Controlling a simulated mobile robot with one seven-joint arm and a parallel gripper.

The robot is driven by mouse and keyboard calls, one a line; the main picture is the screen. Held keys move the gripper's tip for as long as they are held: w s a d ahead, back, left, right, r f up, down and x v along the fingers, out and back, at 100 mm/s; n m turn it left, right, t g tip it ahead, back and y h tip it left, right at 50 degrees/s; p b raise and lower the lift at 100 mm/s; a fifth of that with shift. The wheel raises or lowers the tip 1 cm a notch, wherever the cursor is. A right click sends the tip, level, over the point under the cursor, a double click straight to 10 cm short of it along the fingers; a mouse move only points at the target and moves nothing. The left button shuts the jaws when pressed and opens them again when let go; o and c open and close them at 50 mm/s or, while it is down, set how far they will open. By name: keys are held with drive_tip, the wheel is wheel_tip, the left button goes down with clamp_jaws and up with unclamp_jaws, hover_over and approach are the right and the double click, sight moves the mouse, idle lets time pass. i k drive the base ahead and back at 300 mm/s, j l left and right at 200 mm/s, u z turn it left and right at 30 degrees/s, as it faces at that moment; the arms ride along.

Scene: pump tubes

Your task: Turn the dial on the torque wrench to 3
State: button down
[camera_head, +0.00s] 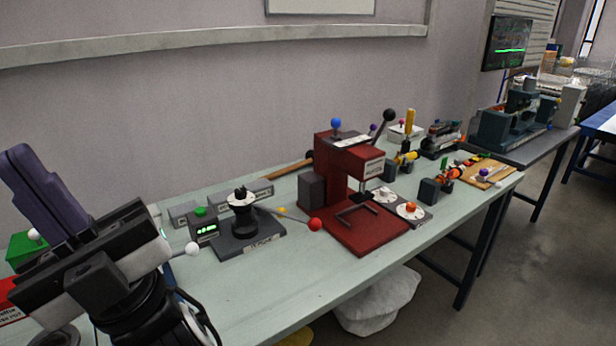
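A black post device (243,216) stands on a dark base plate at the middle of the bench. A lever with a red ball end (315,224) reaches right from it, so it looks like the torque wrench. A small white disc with a dark knob (241,197) sits on its top and may be the dial. Its markings are too small to read. My gripper (42,185) is at the lower left, well apart from the device, with its dark purple end pointing up and left. I cannot tell whether its fingers are apart.
A small box with a green readout (204,227) stands left of the device. A red press (345,190) stands to its right, with white dials (411,210) beside it. Several smaller tools stand farther right. The pale front of the bench (270,285) is clear.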

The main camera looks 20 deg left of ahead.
sight(240, 194)
drive_tip(key=l+u, duration=0.1)
drive_tip(key=u, duration=0.25)
drive_tip(key=k+u, duration=0.15)
drive_tip(key=u, duration=0.25)
drive_tip(key=k+u, duration=0.1)
drive_tip(key=u, duration=0.25)
drive_tip(key=i+u, duration=0.4)
drive_tip(key=u, duration=0.15)
drive_tip(key=i, duration=0.45)
